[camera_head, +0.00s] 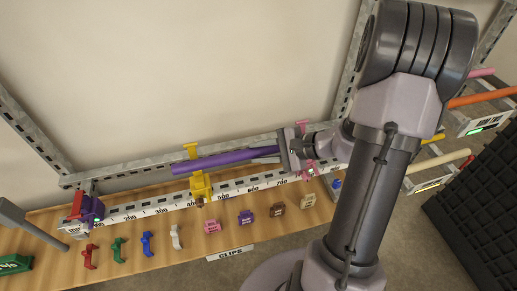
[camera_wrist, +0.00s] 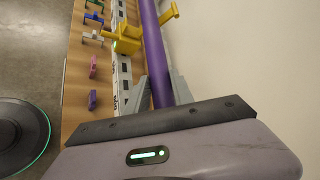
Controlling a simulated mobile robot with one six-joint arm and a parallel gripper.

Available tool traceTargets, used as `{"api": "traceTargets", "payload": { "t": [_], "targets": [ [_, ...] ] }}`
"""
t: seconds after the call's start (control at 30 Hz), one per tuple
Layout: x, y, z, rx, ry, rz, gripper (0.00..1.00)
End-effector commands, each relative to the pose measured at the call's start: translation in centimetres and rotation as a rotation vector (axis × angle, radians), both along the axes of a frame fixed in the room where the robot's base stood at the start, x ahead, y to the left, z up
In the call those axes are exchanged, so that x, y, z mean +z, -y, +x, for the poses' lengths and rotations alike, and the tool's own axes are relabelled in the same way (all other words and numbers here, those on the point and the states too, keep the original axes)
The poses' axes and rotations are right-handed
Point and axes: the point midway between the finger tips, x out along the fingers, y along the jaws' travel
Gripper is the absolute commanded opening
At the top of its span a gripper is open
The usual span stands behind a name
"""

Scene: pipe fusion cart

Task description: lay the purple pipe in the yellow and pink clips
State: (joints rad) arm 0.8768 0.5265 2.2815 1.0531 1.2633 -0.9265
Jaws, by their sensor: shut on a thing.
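The purple pipe (camera_head: 225,159) lies nearly level above the ruled rail. My gripper (camera_head: 287,152) is shut on its right part; in the wrist view the fingers (camera_wrist: 160,92) flank the pipe (camera_wrist: 153,45). The yellow clip (camera_head: 201,185) stands on the rail, its body below the pipe and its upper arm behind it. In the wrist view the yellow clip (camera_wrist: 128,40) shows beside the pipe. I cannot tell whether the pipe touches it. The pink clip (camera_head: 306,172) is by my gripper, partly hidden by my wrist.
A ruled rail (camera_head: 150,206) runs along the wooden bench (camera_head: 135,258). A red and purple clamp (camera_head: 86,208) stands at its left end. Several small coloured clips lie in a row in front, by a CLIPS label (camera_head: 230,253). Coloured pipes (camera_head: 485,97) lie on a rack at right.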

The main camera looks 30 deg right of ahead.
Motion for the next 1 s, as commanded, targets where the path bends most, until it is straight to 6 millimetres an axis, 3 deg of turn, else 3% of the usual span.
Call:
{"api": "traceTargets", "payload": {
  "t": [0.6,1.0],
  "targets": [
    [-5.7,0.0,0.0,0.001,0.0,0.001,0.0],
    [-5.8,0.0,0.0,0.001,0.0,0.001,0.0]
  ]
}}
